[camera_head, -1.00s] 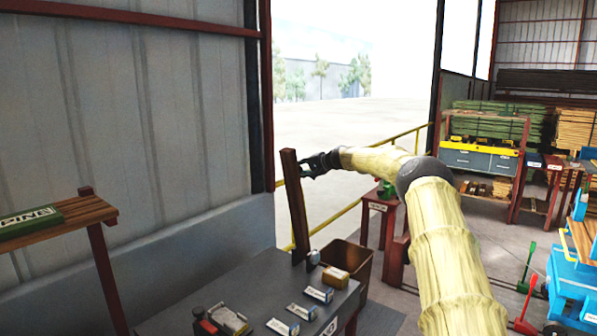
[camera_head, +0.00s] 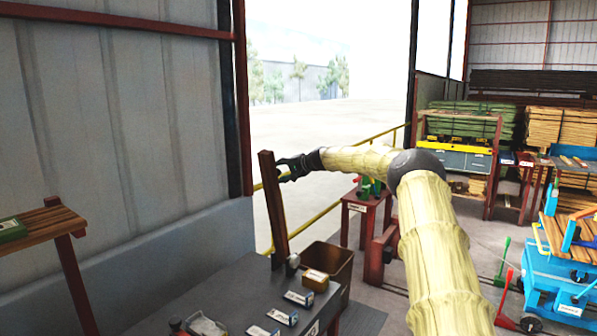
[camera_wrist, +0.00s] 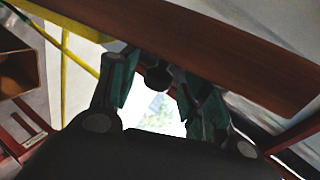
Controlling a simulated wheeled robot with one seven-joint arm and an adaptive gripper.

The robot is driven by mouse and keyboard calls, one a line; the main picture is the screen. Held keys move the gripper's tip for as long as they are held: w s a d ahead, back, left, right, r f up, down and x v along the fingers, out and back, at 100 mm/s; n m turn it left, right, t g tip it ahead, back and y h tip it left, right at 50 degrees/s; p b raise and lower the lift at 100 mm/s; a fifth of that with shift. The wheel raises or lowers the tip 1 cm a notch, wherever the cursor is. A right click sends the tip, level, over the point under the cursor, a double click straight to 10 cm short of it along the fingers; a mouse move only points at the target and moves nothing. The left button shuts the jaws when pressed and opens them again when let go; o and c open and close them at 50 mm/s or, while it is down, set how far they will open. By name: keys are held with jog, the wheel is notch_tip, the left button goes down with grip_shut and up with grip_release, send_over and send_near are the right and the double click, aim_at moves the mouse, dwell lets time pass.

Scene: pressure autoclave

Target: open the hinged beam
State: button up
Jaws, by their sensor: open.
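The hinged beam (camera_head: 273,210) is a long reddish-brown board standing nearly upright, its top tilted slightly left, at the back edge of the dark table. A pale round piece (camera_head: 292,262) sits by its foot. My gripper (camera_head: 281,171) is at the beam's upper right side, close to its edge; I cannot tell from the head view whether they touch. In the wrist view the beam (camera_wrist: 235,55) crosses the top right, just beyond the open fingers (camera_wrist: 160,85). A dark round knob (camera_wrist: 158,76) shows between the fingers. Nothing is gripped.
A yellow railing (camera_head: 330,210) runs behind the beam. A wooden shelf (camera_head: 40,222) is at left, a blue cart (camera_head: 570,275) at right.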

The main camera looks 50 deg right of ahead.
jog(key=v, duration=1)
dwell(0.4)
jog(key=shift+d+f, duration=0.1)
jog(key=shift+d, duration=0.05)
dwell(0.4)
